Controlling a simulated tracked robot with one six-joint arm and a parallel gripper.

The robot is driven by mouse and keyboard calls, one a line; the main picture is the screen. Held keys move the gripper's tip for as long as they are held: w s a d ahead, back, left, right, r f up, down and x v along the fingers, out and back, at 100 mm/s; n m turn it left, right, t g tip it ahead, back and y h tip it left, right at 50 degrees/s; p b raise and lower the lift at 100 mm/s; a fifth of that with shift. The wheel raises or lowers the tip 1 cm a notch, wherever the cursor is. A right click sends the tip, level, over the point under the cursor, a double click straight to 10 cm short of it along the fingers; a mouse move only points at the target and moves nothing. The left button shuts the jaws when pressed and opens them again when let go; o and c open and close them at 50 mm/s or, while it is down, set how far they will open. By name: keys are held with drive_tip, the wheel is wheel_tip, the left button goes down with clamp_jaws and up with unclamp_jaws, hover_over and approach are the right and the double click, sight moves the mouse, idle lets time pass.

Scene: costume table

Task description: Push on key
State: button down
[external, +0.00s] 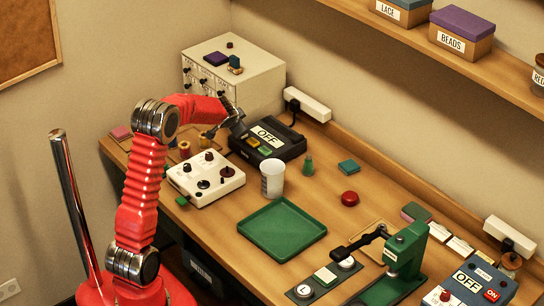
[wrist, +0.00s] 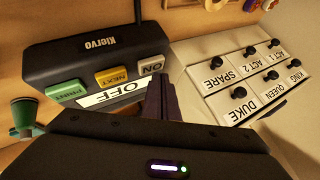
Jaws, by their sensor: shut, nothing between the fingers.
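The black Klervo machine (external: 283,152) stands at the back left of the table and fills the top left of the wrist view (wrist: 90,48). Its sign reads OFF (wrist: 112,92). It has a grey ON key (wrist: 152,68), an orange NEXT key (wrist: 111,76) and a green PRINT key (wrist: 67,91). My gripper (wrist: 161,82) is shut and empty. Its tips are beside the ON key in the wrist view, at the machine's left end in the external view (external: 239,123). I cannot tell whether they touch the key.
A cream drawer cabinet (external: 262,85) stands behind my gripper. A white control box (external: 207,180), a white cup (external: 272,180) and a green tray (external: 282,229) are nearby. Another box with an OFF sign and a red ON key (external: 492,295) is at the lower right.

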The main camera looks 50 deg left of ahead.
drive_tip(key=shift+f, duration=0.5)
idle(0.7)
drive_tip(key=shift+r, duration=0.95)
wheel_tip(320, 180, up, 6)
idle(0.8)
idle(0.3)
